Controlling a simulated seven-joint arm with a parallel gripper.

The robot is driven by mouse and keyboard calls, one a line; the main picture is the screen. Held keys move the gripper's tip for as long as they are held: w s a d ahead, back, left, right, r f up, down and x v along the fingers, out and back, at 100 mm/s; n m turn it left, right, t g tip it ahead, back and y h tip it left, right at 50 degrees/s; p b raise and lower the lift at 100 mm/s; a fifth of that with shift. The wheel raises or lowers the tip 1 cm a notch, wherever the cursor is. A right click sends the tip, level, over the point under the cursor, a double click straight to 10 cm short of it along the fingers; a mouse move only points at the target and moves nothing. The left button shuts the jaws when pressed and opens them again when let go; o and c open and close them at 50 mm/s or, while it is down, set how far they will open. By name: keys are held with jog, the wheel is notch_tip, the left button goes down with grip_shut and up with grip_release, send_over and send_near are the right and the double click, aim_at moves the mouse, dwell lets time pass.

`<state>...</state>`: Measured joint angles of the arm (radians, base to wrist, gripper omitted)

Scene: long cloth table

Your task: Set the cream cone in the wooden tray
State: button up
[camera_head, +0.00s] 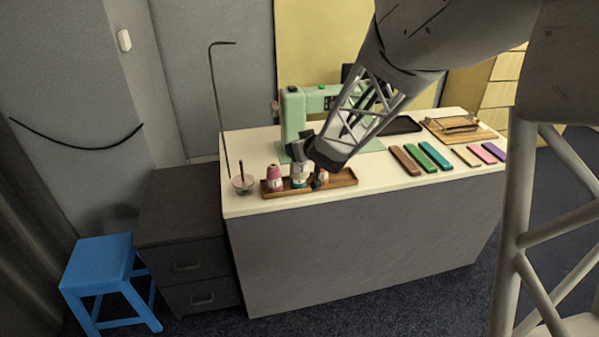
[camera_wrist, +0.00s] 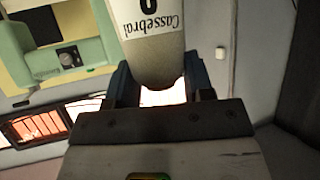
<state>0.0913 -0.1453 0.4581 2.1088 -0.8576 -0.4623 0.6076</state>
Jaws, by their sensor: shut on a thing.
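The cream cone (camera_head: 299,173) has a label, partly readable as "Cassebral" in the wrist view (camera_wrist: 150,42). My gripper (camera_head: 308,166) is shut on it, with one blue-grey finger on each side in the wrist view (camera_wrist: 161,84). In the head view the cone looks upright over the wooden tray (camera_head: 345,180), between the tray's other cones. I cannot tell whether its base touches the tray floor. My gripper hides part of the cone and of the tray's middle.
A pink cone (camera_head: 275,178) stands at the tray's left, and an orange-red one (camera_head: 323,175) stands right of the cream cone. A mint sewing machine (camera_head: 293,112) is behind. A thin stand (camera_head: 222,110) rises at the left. Coloured bars, including a green one (camera_head: 420,158), lie to the right.

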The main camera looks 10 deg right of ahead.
jog(key=s+d+f+n+y, duration=0.1)
jog(key=s+d+f, duration=0.1)
jog(key=d+f, duration=0.2)
jog(key=s+d+f+n+g+y, duration=0.1)
jog(key=d+f, duration=0.3)
jog(key=d, duration=0.7)
jog(key=shift+s+d+n+y, duration=0.25)
jog(key=shift+s+n+y, duration=0.4)
jog(key=shift+s, duration=0.2)
jog(key=shift+f, duration=0.1)
jog(key=w+d, duration=0.1)
jog(key=w, duration=0.7)
jog(key=w+d+f, duration=0.1)
jog(key=w+d, duration=0.1)
jog(key=w, duration=0.5)
jog(key=shift+w+d+f, duration=0.2)
jog(key=shift+w+d, duration=0.1)
jog(key=shift+w, duration=0.05)
jog(key=shift+f, duration=0.1)
jog(key=shift+f, duration=1.7)
jog(key=shift+f, duration=0.1)
